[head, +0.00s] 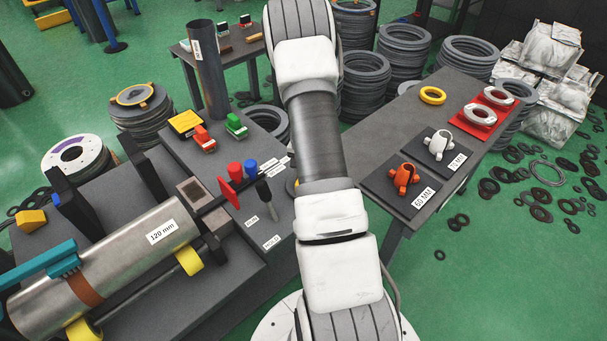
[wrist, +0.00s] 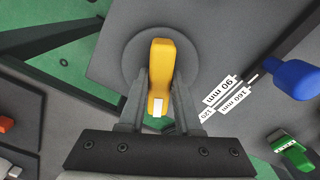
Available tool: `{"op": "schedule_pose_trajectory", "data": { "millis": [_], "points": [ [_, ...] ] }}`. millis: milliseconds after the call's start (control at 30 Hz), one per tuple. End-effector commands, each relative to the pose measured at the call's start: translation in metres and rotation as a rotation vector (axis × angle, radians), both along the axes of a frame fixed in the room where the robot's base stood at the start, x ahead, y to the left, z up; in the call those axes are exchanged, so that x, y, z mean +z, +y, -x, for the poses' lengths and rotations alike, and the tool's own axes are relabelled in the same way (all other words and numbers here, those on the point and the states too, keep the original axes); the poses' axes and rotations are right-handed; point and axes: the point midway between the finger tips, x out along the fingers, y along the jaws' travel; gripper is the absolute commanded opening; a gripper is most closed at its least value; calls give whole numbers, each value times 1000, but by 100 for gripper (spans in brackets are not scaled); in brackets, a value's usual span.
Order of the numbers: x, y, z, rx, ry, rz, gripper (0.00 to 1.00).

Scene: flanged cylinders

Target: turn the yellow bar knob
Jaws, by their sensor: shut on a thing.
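The yellow bar knob (wrist: 160,58) stands in the middle of the wrist view, on a round grey dial plate. It lies nearly along the picture's up-down direction, with a white mark (wrist: 157,107) at its lower end. My gripper (wrist: 160,84) has one finger on each side of the bar and is shut on it. Labels (wrist: 219,91), including 90 mm and 160 mm, sit to the right of the dial. In the head view my arm hides the gripper and most or all of the knob.
A blue knob (wrist: 294,79) and a green block (wrist: 293,152) are right of the dial in the wrist view. In the head view, a steel cylinder (head: 135,255) marked 120 mm lies on yellow rollers at left. A side table (head: 393,139) holds orange and white flanged parts at right.

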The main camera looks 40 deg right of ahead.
Motion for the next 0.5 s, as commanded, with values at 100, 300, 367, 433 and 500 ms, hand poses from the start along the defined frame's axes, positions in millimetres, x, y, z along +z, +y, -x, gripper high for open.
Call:
{"op": "schedule_pose_trajectory", "data": {
  "millis": [100, 300, 367, 433, 500],
  "points": [
    [1, 0, 0, -111, 0, 1, 0],
    [1, 0, 0, -300, 1, 1, 0],
    [1, 0, 0, -358, 0, 1, 0],
    [1, 0, 0, -424, -1, 1, 0],
    [2, 0, 0, -490, -1, 1, 0]
  ]
}}
